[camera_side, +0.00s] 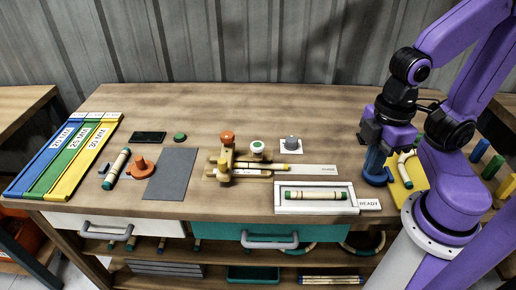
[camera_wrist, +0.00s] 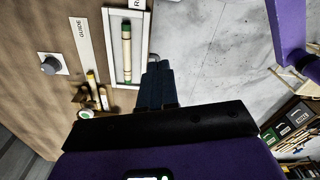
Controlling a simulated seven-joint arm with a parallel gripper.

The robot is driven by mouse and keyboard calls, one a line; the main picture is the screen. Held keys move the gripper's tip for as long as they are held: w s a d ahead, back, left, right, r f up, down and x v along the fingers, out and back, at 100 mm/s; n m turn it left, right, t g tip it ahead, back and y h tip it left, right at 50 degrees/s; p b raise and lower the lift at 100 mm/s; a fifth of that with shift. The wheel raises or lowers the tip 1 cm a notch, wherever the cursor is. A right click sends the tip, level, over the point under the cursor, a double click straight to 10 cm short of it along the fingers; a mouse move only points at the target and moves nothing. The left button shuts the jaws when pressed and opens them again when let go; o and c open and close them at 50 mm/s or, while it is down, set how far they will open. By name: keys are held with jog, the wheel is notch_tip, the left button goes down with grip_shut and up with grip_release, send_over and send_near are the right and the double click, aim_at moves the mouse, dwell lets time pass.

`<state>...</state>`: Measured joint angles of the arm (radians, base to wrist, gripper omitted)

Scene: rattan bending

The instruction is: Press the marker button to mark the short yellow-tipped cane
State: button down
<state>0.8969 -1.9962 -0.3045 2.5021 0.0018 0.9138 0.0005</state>
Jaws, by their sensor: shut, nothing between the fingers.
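A cane with a yellow end (camera_side: 272,166) lies beside the white guide strip (camera_side: 318,170) in the wooden fixture (camera_side: 225,163). Its yellow end also shows in the wrist view (camera_wrist: 91,75). A second cane (camera_side: 250,173) lies just in front of it. A green-topped white button (camera_side: 257,147) stands behind the canes, and a grey knob on a white plate (camera_side: 291,142) stands to its right; I cannot tell from any label which is the marker button. My gripper (camera_wrist: 158,64) is shut and empty, pointing down right of the fixture, apart from the canes and both buttons.
A white tray (camera_side: 280,211) with a green-tipped cane (camera_side: 315,195) lies in front of the guide. An orange knob (camera_side: 227,138) rises at the fixture's left. A grey mat (camera_side: 168,174) and an orange stand (camera_side: 141,166) lie farther left. Bare tabletop shows behind the fixture.

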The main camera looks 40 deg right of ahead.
dwell(0.4)
notch_tip(320, 180, up, 5)
jog(key=m, duration=2.2)
send_over(258, 145)
jog(key=shift+r, duration=0.1)
notch_tip(258, 145, down, 14)
